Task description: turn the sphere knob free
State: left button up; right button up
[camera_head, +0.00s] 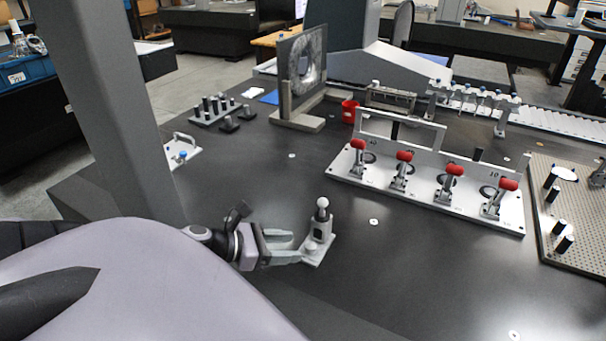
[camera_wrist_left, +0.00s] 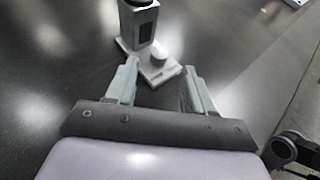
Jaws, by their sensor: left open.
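The sphere stand is a small grey base (camera_head: 319,258) with a dark-fronted post (camera_head: 320,228) and a white sphere (camera_head: 322,202) on top. A low round light knob (camera_head: 311,247) sits on the base beside the post. My left gripper (camera_head: 296,245) is open, low over the table, with its fingers pointing at the knob. In the left wrist view the knob (camera_wrist_left: 160,66) lies between and just beyond the two fingertips (camera_wrist_left: 159,67), with gaps at both sides. The post (camera_wrist_left: 138,26) rises behind it; the sphere is out of that view. My right gripper is not in view.
A clamp fixture (camera_head: 430,190) with several red-handled clamps stands right of centre. A perforated plate (camera_head: 570,225) is at the right edge. A framed disc (camera_head: 303,65) and a red cup (camera_head: 349,111) stand farther back. The dark table around the stand is mostly clear.

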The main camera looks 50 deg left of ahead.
aim_at(307, 247)
pick_arm(q)
jog(key=shift+x, duration=2.25)
grip_shut()
